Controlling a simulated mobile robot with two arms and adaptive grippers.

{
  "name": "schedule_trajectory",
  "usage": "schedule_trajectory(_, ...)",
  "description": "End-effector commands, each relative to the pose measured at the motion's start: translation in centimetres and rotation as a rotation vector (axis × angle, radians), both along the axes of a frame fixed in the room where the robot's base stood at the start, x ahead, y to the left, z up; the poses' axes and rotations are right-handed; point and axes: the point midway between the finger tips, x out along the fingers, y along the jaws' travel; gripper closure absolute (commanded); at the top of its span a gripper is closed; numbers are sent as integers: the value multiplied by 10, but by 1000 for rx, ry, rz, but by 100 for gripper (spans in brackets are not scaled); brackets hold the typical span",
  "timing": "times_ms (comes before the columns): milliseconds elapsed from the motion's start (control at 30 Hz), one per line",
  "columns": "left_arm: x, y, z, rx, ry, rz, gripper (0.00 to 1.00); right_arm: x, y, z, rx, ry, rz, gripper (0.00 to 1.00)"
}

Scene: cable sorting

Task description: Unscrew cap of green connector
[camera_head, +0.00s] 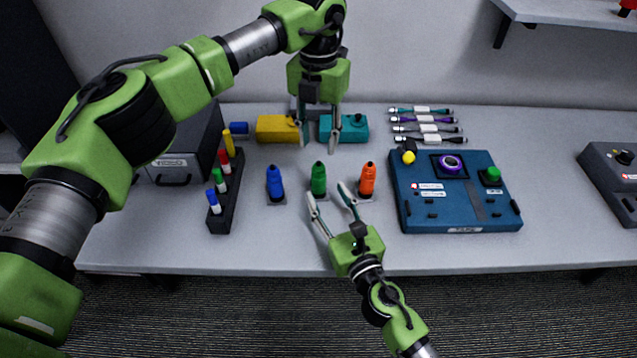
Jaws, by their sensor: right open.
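The green connector (318,180) stands upright on the table in the middle of a row, between a blue connector (275,184) and an orange connector (367,180). My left gripper (319,143) points down with its fingers apart and empty. In the picture it is just above the green connector, in front of the yellow and teal boxes; its height is hard to tell. My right gripper (327,191) reaches in from the front with its fingers spread, one tip on each side of the green connector's lower part. I cannot tell whether they touch it.
A black rack (222,219) with several coloured markers stands left. A yellow box (277,129) and a teal box (353,128) lie behind. A blue panel (445,208) and several cables (428,128) are right. The table front (200,257) is clear.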

Motion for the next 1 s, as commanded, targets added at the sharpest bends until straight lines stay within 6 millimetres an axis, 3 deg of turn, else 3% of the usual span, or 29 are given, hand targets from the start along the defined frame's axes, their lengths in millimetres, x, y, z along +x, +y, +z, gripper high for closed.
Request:
schedule_trajectory(100,0,0,0,-1,0,-1,65,23,8,1,2,-2,-1,56)
schedule_trajectory(300,0,0,0,-1,0,-1,65,49,18,1,1,-1,-2,56)
schedule_trajectory(767,0,-1,0,-2,1,-1,65,61,23,0,1,0,-1,56)
schedule_trajectory(933,0,-1,0,-2,1,-1,65,60,23,0,1,0,-1,95)
schedule_trajectory(1000,0,-1,0,-2,1,-1,65,60,23,0,1,0,-1,100)
